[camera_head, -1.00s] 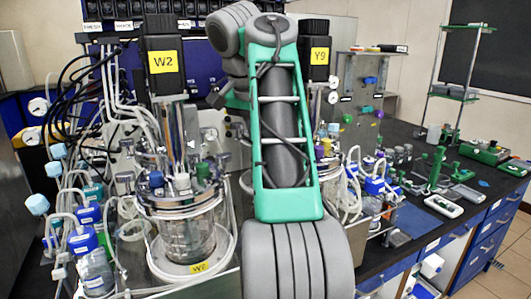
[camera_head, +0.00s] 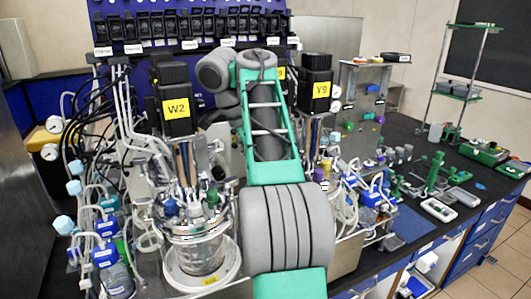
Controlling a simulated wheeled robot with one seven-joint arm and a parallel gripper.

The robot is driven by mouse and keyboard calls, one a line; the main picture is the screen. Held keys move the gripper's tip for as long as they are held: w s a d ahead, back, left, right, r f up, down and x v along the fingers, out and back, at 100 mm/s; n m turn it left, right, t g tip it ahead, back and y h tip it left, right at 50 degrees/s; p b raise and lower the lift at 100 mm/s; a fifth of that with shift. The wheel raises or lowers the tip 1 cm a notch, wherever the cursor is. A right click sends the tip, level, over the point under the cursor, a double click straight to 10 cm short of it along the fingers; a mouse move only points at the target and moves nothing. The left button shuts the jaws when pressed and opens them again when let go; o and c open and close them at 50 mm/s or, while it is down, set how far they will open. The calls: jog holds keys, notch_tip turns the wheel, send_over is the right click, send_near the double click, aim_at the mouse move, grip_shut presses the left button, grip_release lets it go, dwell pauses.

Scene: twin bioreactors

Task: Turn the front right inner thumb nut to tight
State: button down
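The left bioreactor has a black motor with a yellow W2 label (camera_head: 177,108) above a glass vessel (camera_head: 200,257) with a shiny metal head plate (camera_head: 193,232). Blue, white and green caps stand on that plate. The right bioreactor has a black motor with a yellow Y9 label (camera_head: 321,90); its vessel is mostly hidden behind my arm. The thumb nuts are too small to tell apart, and I cannot make out which is the front right inner one or how tight it is. My green and grey arm rises between the two reactors. My gripper does not show.
Blue-capped bottles (camera_head: 105,257) and looped tubing crowd the left side. More tubing and bottles stand right of my arm. Green devices (camera_head: 484,151) and a white tray (camera_head: 438,209) lie on the dark bench at right. Bare bench (camera_head: 452,226) shows near its front edge.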

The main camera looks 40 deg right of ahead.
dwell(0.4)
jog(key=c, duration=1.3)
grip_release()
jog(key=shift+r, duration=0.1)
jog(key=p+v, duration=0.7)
jog(key=p, duration=0.1)
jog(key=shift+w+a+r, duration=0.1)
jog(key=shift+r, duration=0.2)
